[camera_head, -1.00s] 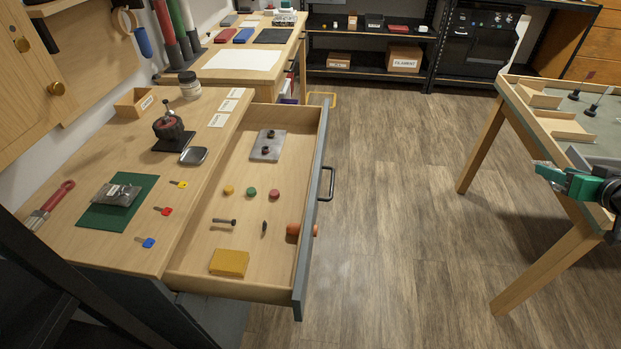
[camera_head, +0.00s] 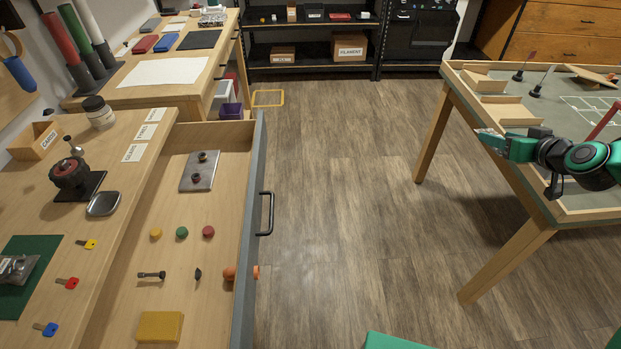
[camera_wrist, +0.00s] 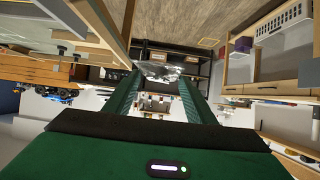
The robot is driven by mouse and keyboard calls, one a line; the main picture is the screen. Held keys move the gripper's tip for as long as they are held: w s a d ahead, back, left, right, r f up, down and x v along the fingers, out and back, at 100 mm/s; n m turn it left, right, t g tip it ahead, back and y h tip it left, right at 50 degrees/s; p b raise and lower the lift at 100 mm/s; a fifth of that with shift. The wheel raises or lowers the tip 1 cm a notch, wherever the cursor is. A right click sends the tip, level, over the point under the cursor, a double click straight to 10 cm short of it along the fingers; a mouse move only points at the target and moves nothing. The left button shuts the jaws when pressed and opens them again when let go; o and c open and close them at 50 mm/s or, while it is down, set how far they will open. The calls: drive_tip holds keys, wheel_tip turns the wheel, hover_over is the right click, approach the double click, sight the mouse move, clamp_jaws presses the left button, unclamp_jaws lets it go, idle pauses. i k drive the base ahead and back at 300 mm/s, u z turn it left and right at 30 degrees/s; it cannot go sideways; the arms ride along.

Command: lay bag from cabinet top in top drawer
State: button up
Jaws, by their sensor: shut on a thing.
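A grey bag (camera_head: 16,270) lies on a dark green mat (camera_head: 36,250) on the wooden cabinet top (camera_head: 120,190), cut off by the left picture edge. The top drawer (camera_head: 225,175) stands open to the right of the cabinet top, with its black handle facing the floor space. My gripper (camera_head: 488,138) is at the right, near the edge of another table, well away from the drawer and the bag on the mat. In the wrist view its two green fingers are shut on a silvery, crinkled thing (camera_wrist: 160,70), which looks like a clear bag.
The drawer holds a metal plate (camera_head: 200,172), coloured discs, a bolt (camera_head: 152,275), an orange piece (camera_head: 230,273) and a yellow block (camera_head: 160,326). Keys, a black stand and a jar (camera_head: 98,112) are on the cabinet top. Open floor (camera_head: 340,200) separates drawer and right table (camera_head: 445,90).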

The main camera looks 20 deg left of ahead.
sight(194, 212)
drive_tip(key=i, duration=1.75)
drive_tip(key=u, duration=2.05)
